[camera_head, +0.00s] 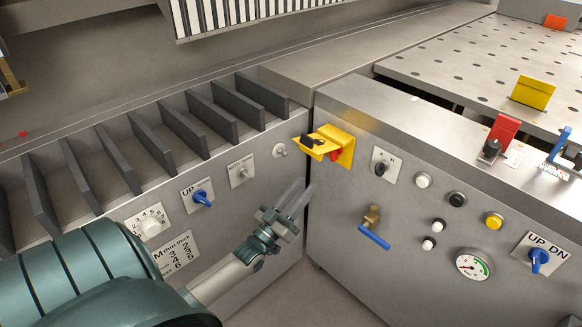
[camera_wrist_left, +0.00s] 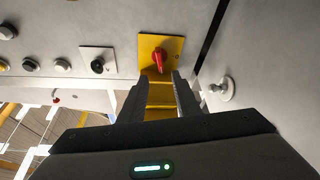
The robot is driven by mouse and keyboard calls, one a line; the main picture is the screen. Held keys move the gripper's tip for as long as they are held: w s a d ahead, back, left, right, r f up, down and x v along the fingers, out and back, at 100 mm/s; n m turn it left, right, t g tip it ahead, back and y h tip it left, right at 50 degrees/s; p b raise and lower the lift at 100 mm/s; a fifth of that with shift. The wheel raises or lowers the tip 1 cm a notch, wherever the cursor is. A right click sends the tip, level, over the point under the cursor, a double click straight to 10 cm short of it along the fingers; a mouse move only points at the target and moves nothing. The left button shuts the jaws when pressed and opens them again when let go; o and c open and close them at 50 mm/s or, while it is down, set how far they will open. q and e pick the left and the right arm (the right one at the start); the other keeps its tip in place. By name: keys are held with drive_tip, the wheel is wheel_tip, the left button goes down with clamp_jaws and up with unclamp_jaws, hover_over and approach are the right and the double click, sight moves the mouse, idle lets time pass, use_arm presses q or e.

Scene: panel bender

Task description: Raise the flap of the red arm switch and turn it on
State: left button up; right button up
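A red flap (camera_head: 504,129) stands tilted up on top of the right cabinet, with a small dark-based toggle (camera_head: 489,149) at its foot. Whether the toggle is on or off I cannot tell. On the front panel is a yellow plate (camera_head: 345,142) with a red knob (camera_head: 335,155) and a yellow flap sticking out. In the left wrist view the red knob (camera_wrist_left: 152,62) lies just beyond my fingertips. My right gripper is not in view.
Around the yellow plate are a black selector (camera_head: 381,168), several push buttons, a brass valve with a blue lever (camera_head: 373,238) and a gauge (camera_head: 472,265). A blue handle (camera_head: 560,146) and yellow block (camera_head: 533,92) stand right and behind. Dark fins (camera_head: 210,112) line the left cabinet.

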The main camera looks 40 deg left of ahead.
use_arm(q)
drive_tip(key=v, duration=0.5)
drive_tip(key=shift+s, duration=0.2)
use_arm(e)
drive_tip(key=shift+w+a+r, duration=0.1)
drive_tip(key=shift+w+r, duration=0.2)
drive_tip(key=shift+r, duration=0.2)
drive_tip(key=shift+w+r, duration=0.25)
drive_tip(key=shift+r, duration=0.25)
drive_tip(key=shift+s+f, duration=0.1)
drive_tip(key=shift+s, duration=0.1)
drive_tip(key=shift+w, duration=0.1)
